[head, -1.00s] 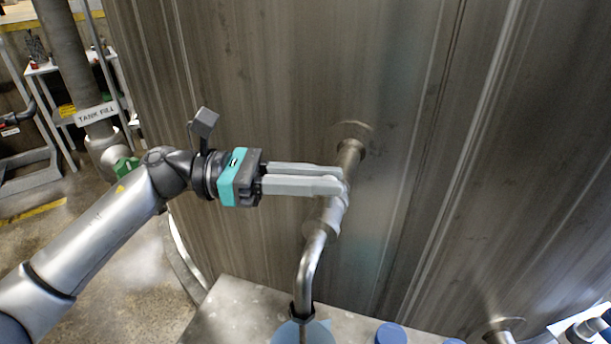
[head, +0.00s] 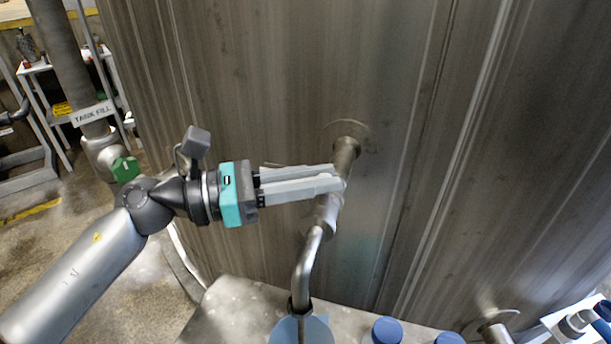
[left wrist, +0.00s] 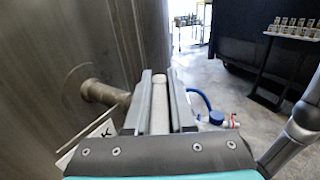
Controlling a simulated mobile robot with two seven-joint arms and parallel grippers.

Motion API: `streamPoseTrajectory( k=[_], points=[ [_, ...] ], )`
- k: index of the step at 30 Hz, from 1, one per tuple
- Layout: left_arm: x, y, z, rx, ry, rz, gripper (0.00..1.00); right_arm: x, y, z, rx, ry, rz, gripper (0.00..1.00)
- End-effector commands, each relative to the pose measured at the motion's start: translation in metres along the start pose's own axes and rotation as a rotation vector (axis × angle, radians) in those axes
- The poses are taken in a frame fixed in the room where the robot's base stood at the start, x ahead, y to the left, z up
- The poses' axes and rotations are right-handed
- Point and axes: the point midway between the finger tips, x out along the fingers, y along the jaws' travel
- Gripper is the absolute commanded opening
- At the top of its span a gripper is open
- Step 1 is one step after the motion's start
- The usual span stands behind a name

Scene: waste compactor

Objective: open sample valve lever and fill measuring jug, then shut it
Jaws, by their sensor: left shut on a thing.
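The sample valve pipe (head: 346,155) comes out of the large steel tank and bends down as a metal spout (head: 305,268). My left gripper (head: 340,184) reaches in from the left, with its fingers at the valve body. In the left wrist view, the fingers (left wrist: 159,100) are shut on a pale rounded bar, the valve lever (left wrist: 158,92). In the head view the fingers hide most of the lever. A bluish measuring jug (head: 318,332) stands under the spout, cut off by the lower edge. I cannot see liquid flowing. My right gripper is out of view.
The tank wall (head: 250,90) fills the back. A grey ledge (head: 235,310) holds the jug and two blue-capped containers (head: 387,330). Another pipe stub (head: 495,328) leaves the tank at lower right. A pipe labelled TANK FILL (head: 92,114) stands at left.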

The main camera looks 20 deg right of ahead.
Motion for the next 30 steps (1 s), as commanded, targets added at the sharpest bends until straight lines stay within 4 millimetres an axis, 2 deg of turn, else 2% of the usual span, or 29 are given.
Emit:
streamPoseTrajectory(
  k=[8,9,17,25,30],
  points=[
    [0.0,0.001,0.001,0.003,0.0,0.002,0.0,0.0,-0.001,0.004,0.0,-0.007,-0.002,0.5],
    [0.0,0.001,0.001,0.003,0.0,0.001,0.25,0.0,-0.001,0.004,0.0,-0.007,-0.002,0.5],
    [0.0,0.0,0.0,0.002,0.0,0.001,0.53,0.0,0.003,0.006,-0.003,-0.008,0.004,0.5],
    [-0.002,0.0,0.0,0.0,0.0,0.001,0.53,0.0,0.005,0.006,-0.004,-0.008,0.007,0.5],
    [-0.021,0.001,-0.001,-0.002,0.001,0.004,0.53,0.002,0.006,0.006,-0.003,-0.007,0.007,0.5]
  ],
)
